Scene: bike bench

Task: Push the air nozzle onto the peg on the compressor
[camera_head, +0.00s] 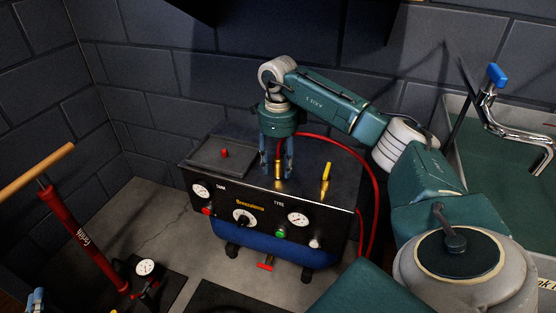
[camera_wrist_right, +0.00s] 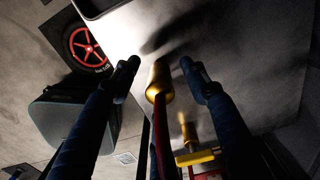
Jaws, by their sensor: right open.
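The compressor (camera_head: 262,213) stands on the floor against the wall, with a black top and a blue tank below. The brass air nozzle (camera_head: 278,170) stands upright at its top, with the red hose (camera_head: 373,185) attached. My right gripper (camera_head: 277,172) points down around the nozzle. In the right wrist view the nozzle (camera_wrist_right: 160,82) is between the two open fingers (camera_wrist_right: 160,72), with visible gaps on both sides. The peg is hidden under the nozzle, and I cannot tell how far down the nozzle sits. My left gripper (camera_head: 36,299) is only partly visible at the lower left edge.
A yellow lever (camera_head: 326,171) on a brass fitting stands just right of the nozzle. A red floor pump (camera_head: 84,236) stands at left. A sink (camera_head: 470,140) with a tap is at right.

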